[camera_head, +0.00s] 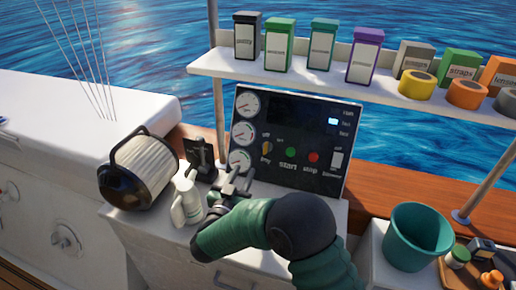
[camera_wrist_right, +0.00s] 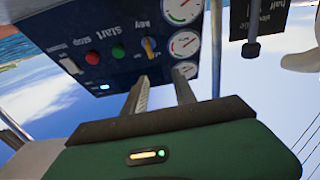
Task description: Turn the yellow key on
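The yellow key (camera_head: 266,148) sits on the dark control panel (camera_head: 290,115), above the "key" label and left of the green start button (camera_head: 291,152). The key also shows in the upside-down right wrist view (camera_wrist_right: 149,46), just past the fingertips. My right gripper (camera_head: 238,180) is in front of the panel's lower left, below and left of the key. In the wrist view its two fingers (camera_wrist_right: 162,80) are apart with nothing between them, pointing at the panel near the key and gauges. No contact with the key is visible. My left gripper is not in view.
A red stop button (camera_head: 314,157) and a white switch (camera_head: 337,159) lie right of the start button. A black lever unit (camera_head: 199,158), a white bottle (camera_head: 186,199) and a black-framed filter (camera_head: 145,168) stand left of my gripper. A teal bucket (camera_head: 416,238) is at right.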

